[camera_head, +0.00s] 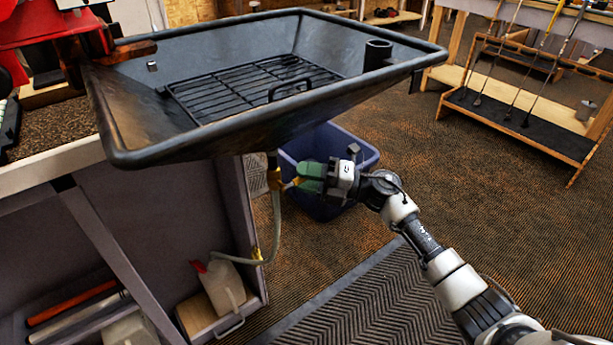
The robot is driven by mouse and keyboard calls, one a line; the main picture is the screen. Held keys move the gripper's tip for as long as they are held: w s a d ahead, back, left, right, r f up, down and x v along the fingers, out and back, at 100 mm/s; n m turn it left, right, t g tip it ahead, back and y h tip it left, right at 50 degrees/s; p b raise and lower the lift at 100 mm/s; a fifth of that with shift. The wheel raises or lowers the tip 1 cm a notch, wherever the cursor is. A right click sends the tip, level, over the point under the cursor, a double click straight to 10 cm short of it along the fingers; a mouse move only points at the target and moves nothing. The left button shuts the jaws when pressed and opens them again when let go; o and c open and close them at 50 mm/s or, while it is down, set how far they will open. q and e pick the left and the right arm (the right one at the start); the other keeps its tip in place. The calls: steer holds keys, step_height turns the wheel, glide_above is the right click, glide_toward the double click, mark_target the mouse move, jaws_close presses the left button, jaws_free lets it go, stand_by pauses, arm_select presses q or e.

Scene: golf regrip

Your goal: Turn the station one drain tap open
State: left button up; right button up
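The black drain basin (137,130) stands at the bench edge, with a pipe running down from its underside. The brass drain tap (275,180) sits on that pipe below the basin, with a clear hose (277,222) hanging from it. My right gripper (299,184) comes in from the right at the tap's height. Its green end is right beside the tap's small lever and seems to meet it. I cannot tell whether the fingers are closed on the lever. My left gripper is not in view.
A blue bin (352,150) stands behind my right gripper. A jug (222,287) with a red cap is on the shelf below, near the hose. A ribbed mat (375,308) lies on the carpet. A club rack (520,132) stands far right.

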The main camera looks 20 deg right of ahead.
jaws_close()
steer(key=shift+f, duration=0.1)
